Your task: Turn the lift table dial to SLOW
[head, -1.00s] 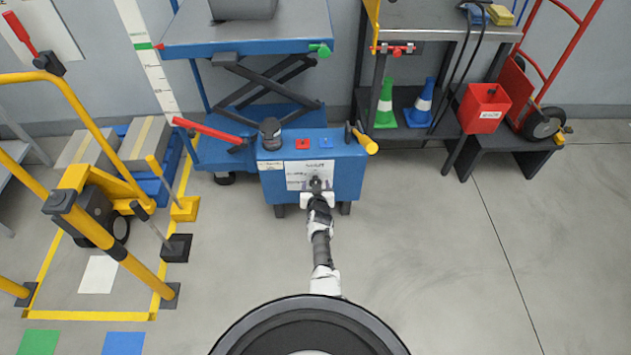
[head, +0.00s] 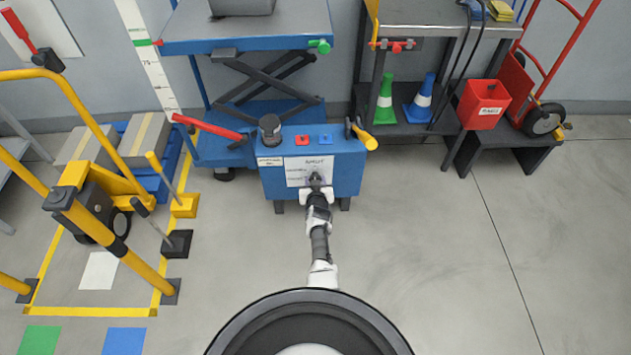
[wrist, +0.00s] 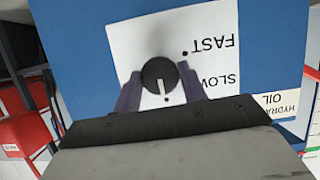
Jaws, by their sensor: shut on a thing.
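The lift table dial (wrist: 160,74) is a round dark knob with a white pointer line, on a white label plate (wrist: 140,40) on the blue control box (head: 345,178). In the wrist view the lettering is upside down, with FAST above SLOW to the right of the dial. The pointer line points down in that view, towards a small dark dot near its end; the nearest readable word is SLOW. Another dot is beside FAST. My gripper (wrist: 160,84) is shut on the dial, one finger on each side. It also shows at the box front in the head view (head: 316,184). The plate's lower part is hidden.
The blue lift table (head: 250,42) stands behind the box. A red lever (head: 210,127), an emergency-stop-like black knob (head: 270,128) and a yellow-ended handle (head: 366,139) are close by. Yellow rails (head: 115,245) stand left. The floor right of my arm is clear.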

